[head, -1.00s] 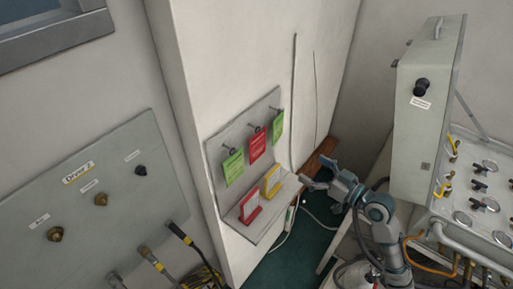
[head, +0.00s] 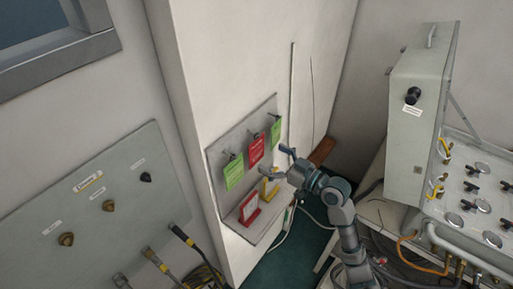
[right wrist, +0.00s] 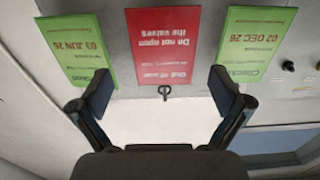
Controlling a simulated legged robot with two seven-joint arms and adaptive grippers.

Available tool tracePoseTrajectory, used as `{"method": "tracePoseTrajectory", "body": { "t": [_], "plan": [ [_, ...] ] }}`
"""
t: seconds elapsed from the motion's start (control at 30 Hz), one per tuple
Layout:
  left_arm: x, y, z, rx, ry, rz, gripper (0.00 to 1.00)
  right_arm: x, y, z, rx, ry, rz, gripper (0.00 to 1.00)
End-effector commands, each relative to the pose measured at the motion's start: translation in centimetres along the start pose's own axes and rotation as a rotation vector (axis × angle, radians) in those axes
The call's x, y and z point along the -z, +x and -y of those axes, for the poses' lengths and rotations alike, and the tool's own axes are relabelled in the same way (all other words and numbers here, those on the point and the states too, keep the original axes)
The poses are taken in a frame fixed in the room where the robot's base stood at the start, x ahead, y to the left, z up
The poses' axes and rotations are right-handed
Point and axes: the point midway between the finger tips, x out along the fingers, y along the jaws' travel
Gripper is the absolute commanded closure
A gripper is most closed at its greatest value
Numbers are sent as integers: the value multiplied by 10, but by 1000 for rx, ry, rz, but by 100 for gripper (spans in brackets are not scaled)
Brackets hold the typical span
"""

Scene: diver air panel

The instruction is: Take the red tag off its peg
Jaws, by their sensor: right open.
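The red tag (head: 257,151) hangs from its peg in the middle of a small grey board on the wall, between two green tags (head: 233,171) (head: 276,134). In the right wrist view the red tag (right wrist: 164,44) appears upside down, with its peg (right wrist: 165,91) at its lower edge. My right gripper (head: 276,161) is open and empty in front of the board. In the right wrist view its fingers stand apart on either side of the peg's line, and neither visibly touches the tag. My left gripper is not in view.
Below the tags, a shelf (head: 262,229) holds a red card holder (head: 249,211) and a yellow one (head: 270,189), partly behind my right gripper. A valve panel (head: 105,200) is at the left. A grey case (head: 415,150) and a gauge panel (head: 480,190) stand at the right.

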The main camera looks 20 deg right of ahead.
Motion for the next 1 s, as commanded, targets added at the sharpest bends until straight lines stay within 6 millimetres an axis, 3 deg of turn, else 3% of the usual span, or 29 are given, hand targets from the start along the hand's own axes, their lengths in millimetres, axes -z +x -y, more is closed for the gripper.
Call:
{"method": "tracePoseTrajectory", "body": {
  "t": [0.17,0.53,0.83,1.0],
  "plan": [
    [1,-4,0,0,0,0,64,1,9,1,0,1,0,0],
    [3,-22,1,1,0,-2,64,3,52,4,0,2,0,0],
    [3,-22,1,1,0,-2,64,1,56,4,0,0,0,0],
    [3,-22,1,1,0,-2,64,1,56,4,0,0,0,40]
  ]
}}
